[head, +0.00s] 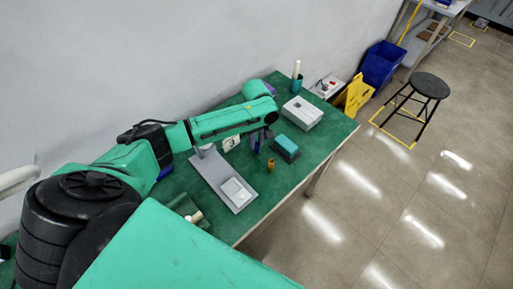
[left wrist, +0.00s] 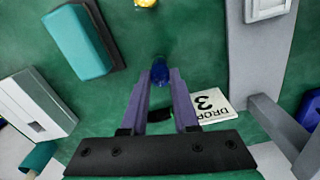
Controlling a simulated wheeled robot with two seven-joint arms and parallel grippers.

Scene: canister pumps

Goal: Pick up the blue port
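The small blue port (left wrist: 160,70) shows in the left wrist view between the tips of my left gripper (left wrist: 161,78). The purple fingers stand apart on either side of it, and I cannot tell whether they touch it. In the head view my left gripper (head: 257,146) points down over the green table, beside the white card marked 3, and largely hides the port. My right gripper is not in view.
A brass piece (head: 270,164) and a teal-topped box (head: 285,148) stand close by on the green table (head: 262,212). A grey plate (head: 211,175) lies to the left.

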